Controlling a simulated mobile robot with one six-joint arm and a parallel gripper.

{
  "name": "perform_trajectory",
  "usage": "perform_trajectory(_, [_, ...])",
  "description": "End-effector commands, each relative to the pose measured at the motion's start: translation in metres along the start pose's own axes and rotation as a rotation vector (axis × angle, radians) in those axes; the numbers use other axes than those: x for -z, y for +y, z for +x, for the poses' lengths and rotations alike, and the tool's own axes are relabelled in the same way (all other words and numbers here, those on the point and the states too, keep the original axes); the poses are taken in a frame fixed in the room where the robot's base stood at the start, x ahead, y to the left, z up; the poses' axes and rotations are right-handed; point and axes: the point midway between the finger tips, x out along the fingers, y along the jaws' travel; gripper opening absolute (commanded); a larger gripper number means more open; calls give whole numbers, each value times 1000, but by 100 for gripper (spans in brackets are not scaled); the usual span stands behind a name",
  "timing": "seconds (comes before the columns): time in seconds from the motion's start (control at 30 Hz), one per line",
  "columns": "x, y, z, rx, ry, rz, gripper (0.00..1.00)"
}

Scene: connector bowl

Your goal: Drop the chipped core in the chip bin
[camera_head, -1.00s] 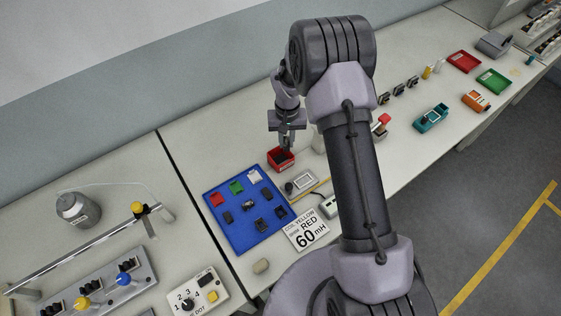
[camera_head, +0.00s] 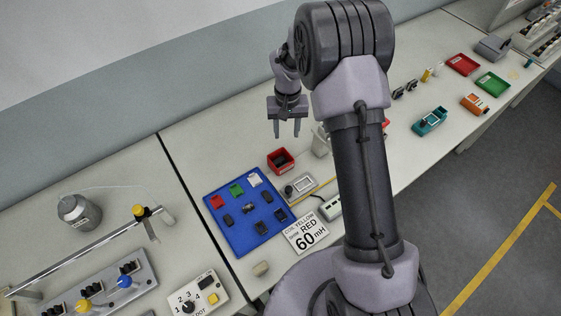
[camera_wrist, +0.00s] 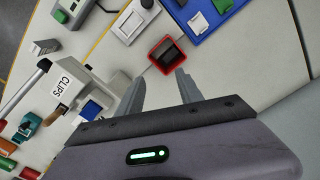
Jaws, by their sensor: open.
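A small red open box (camera_head: 285,169), which looks like the chip bin, stands on the bench behind the blue mat. A dark piece (camera_head: 281,159) lies inside it; I cannot tell its shape or whether it is chipped. The box also shows in the wrist view (camera_wrist: 154,57), with the dark piece (camera_wrist: 172,53) in it. My gripper (camera_head: 288,134) is open and empty, raised above and behind the box. Its two fingers (camera_wrist: 160,92) are apart in the wrist view, with the box beyond their tips.

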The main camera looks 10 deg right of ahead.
Motion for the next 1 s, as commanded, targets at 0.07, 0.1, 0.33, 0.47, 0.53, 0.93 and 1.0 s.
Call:
perform_trajectory(0.07, [1,0,-24,1,4,0,43])
perform_trajectory(0.1, [1,0,-35,0,4,0,43])
perform_trajectory(0.33, [0,0,-87,0,2,0,43])
perform_trajectory(0.47, [0,0,-101,0,1,0,43])
perform_trajectory(0.53, [0,0,-104,0,0,0,43])
perform_trajectory(0.93, [0,0,-105,0,0,0,43])
perform_trajectory(1.0, [-2,0,-107,3,8,3,43])
